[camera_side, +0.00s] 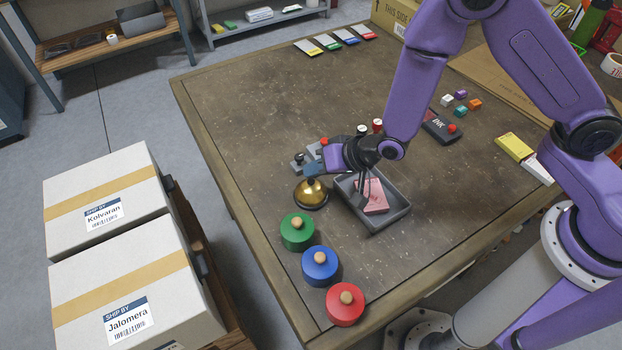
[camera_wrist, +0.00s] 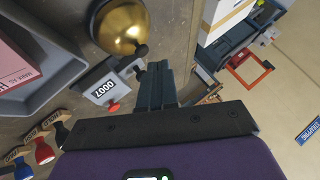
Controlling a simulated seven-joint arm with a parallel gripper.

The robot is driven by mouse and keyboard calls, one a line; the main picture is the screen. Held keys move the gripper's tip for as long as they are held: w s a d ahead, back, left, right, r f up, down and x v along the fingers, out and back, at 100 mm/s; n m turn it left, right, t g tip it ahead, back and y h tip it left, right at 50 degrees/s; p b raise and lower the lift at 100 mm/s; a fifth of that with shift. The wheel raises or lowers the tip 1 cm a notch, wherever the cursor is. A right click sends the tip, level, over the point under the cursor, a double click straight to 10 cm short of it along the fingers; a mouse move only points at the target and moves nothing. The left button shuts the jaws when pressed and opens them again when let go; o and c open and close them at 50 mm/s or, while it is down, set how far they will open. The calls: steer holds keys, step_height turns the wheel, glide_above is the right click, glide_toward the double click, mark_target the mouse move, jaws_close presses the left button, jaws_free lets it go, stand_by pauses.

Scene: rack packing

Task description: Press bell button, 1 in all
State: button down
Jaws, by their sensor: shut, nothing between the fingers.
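The brass bell (camera_side: 310,194) is a golden dome on a dark base, standing on the table near its left edge. It also shows in the wrist view (camera_wrist: 122,24), up and to the left of my fingertips. My gripper (camera_side: 312,171) is tilted sideways, its blue-grey fingers just above the bell in the side view. Its fingers (camera_wrist: 158,72) are together with nothing between them. I cannot make out the bell's button clearly, and I cannot tell whether the fingers touch the bell.
A grey tray (camera_side: 385,222) with a pink pad lies right of the bell. Green (camera_side: 297,230), blue (camera_side: 320,264) and red (camera_side: 345,303) round pieces with knobs stand in front. A numbering stamp (camera_wrist: 103,90) and several handled stamps (camera_wrist: 40,150) are close by.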

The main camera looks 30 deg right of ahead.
steer(key=shift+f, duration=0.15)
steer(key=shift+f, duration=0.25)
steer(key=shift+f, duration=0.45)
stand_by(0.9)
steer(key=shift+r, duration=0.85)
step_height(320, 180, up, 5)
steer(key=shift+r, duration=0.1)
stand_by(0.5)
stand_by(0.6)
